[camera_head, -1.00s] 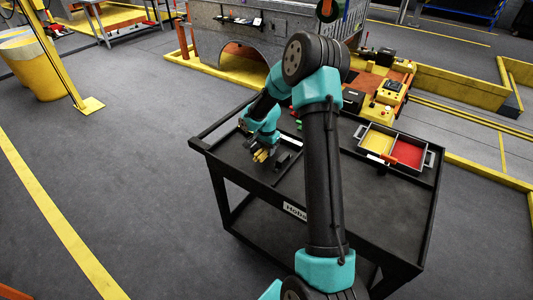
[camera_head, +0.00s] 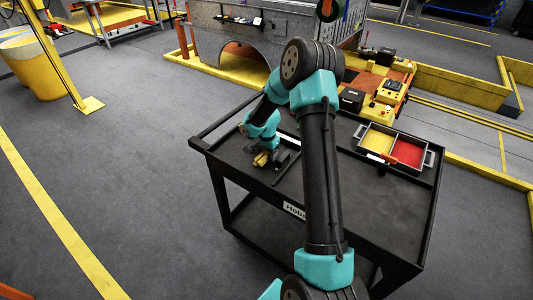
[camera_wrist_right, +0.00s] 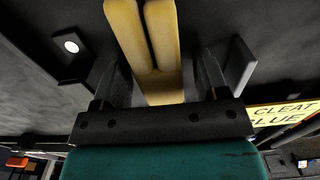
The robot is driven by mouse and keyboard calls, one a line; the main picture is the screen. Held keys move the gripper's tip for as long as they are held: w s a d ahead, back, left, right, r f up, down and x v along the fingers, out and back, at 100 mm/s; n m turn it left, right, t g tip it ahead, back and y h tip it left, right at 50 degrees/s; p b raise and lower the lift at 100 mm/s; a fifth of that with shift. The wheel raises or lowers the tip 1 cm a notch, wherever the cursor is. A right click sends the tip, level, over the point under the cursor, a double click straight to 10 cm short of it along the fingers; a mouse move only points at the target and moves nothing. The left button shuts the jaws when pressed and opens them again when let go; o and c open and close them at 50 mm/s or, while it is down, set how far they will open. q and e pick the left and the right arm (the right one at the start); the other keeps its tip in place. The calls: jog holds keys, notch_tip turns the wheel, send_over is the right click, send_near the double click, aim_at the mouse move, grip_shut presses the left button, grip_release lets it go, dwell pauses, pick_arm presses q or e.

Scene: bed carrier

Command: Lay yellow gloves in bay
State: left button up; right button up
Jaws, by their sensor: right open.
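The yellow gloves (camera_wrist_right: 159,45) show in the wrist view as two long parts joined at a base, between the fingers of my right gripper (camera_wrist_right: 162,82). The fingers stand apart, one on either side of the gloves. In the head view, my right gripper (camera_head: 274,160) is low over the left part of the black cart top. A small part of the gloves (camera_head: 261,159) shows beside it. A two-compartment tray on the cart's right has a yellow bay (camera_head: 377,141) and a red bay (camera_head: 408,152). My left gripper is out of view.
The black cart (camera_head: 370,205) has raised rims. An orange-and-white object (camera_head: 382,158) lies at the tray's front edge. A yellow sign with black lettering (camera_wrist_right: 287,115) shows at the right of the wrist view. The cart's front right is clear.

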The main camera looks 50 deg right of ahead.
notch_tip(320, 180, up, 12)
jog(key=shift+r, duration=0.15)
dwell(0.6)
dwell(0.4)
